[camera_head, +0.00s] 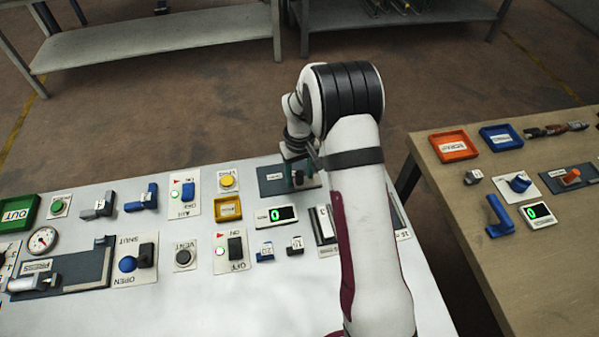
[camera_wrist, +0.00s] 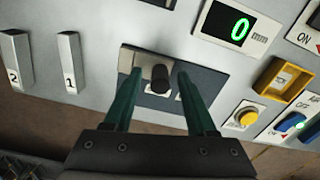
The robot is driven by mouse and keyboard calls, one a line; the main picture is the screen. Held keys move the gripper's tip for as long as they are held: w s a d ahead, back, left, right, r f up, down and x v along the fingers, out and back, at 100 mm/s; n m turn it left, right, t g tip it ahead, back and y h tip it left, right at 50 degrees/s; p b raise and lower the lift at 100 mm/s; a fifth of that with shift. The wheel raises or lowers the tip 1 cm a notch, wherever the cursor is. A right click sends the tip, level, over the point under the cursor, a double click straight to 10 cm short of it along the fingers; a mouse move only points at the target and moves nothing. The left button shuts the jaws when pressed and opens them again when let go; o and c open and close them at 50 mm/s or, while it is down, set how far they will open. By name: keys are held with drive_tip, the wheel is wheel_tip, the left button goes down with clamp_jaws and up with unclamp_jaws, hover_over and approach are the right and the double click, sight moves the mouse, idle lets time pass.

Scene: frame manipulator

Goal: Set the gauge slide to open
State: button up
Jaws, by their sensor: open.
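The gauge slide is a dark blue-grey plate (camera_wrist: 207,83) with a metal block and an upright black knob (camera_wrist: 160,78). In the head view, its plate (camera_head: 270,181) is partly covered by my gripper (camera_head: 301,178). In the wrist view, my gripper (camera_wrist: 158,74) is open, with one green finger on each side of the knob and gaps between. The knob stands near the left end of the plate. Small labels on the plate are partly hidden and unreadable. A digital display (camera_wrist: 236,25) beside it reads 0 mm; it also shows in the head view (camera_head: 283,214).
A yellow tray (camera_wrist: 286,78) and a yellow button (camera_wrist: 241,119) lie close to the slide. Metal blocks marked 1 (camera_wrist: 70,63) and 2 (camera_wrist: 17,61) stand on its other side. The white panel (camera_head: 180,300) carries several switches and buttons. A wooden table (camera_head: 470,200) stands at right.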

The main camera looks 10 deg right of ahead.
drive_tip(key=shift+c, duration=0.4)
clamp_jaws()
idle(0.9)
drive_tip(key=shift+a, duration=2.95)
